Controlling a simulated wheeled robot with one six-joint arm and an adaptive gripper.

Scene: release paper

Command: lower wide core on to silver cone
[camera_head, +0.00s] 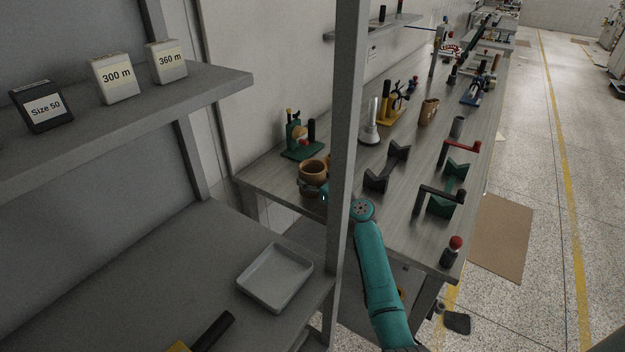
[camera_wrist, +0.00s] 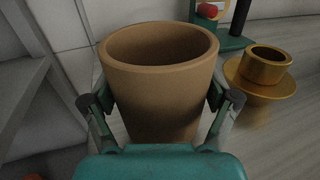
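The wide core (camera_head: 313,168) is a brown, open-topped cardboard tube. In the wrist view the wide core (camera_wrist: 160,85) stands upright between the two fingers of my gripper (camera_wrist: 163,103), which is shut on its sides. In the head view my gripper (camera_head: 311,188) holds it by the near left end of the long bench. The silver cone (camera_head: 370,130) stands upright on its round base on the bench, behind and right of the core and apart from it. Nothing is seen around the cone. I do not make out the silver cone in the wrist view.
A gold flanged piece (camera_wrist: 262,75) stands close right of the core. A green stand (camera_head: 299,140) is behind it. A grey post (camera_head: 345,130) stands near my arm. Black cradles (camera_head: 387,167), a yellow stand (camera_head: 392,112) and a brown cup (camera_head: 428,111) are on the bench (camera_head: 408,215).

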